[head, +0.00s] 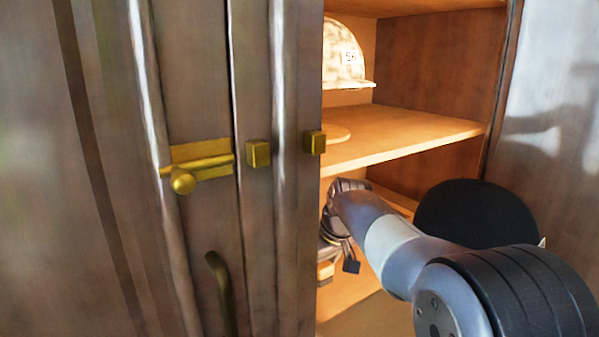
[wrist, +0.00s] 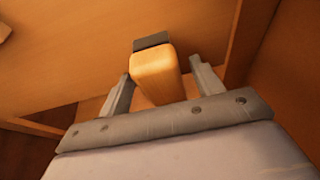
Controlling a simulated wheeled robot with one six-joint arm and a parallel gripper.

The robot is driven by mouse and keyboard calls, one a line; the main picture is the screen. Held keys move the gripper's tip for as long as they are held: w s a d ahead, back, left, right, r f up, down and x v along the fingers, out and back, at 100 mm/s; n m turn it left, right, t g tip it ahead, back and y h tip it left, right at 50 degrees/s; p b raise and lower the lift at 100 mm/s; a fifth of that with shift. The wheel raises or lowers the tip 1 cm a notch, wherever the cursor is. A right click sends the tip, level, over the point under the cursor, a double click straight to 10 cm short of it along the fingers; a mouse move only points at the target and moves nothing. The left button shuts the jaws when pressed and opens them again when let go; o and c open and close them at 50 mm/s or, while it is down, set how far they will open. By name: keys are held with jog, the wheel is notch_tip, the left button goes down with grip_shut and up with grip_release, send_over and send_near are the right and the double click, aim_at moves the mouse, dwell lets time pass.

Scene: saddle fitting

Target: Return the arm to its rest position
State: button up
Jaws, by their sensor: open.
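My arm reaches into the open wooden cabinet in the head view, its wrist low below the middle shelf (head: 400,140). The cabinet's door edge partly hides my gripper there. In the wrist view my gripper (wrist: 162,68) is open, its two grey fingers apart. A light wooden block (wrist: 155,78) with a dark grey end lies between the fingers.
The brown door (head: 200,100) at left carries a brass bolt (head: 198,168), with brass blocks (head: 258,153) beside it and a dark handle (head: 222,290) below. A pale rounded object (head: 342,55) stands on the upper shelf. A black rounded shape (head: 475,212) is behind my arm. Cabinet walls are close around my gripper.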

jog(key=shift+w+a+f+b, duration=0.45)
jog(key=shift+w+a+f, duration=0.3)
jog(key=shift+w, duration=0.2)
jog(key=shift+d+r+p, duration=0.1)
jog(key=shift+r+p, duration=0.35)
jog(key=shift+r, duration=0.45)
jog(key=shift+s+d, duration=0.3)
jog(key=shift+s, duration=0.1)
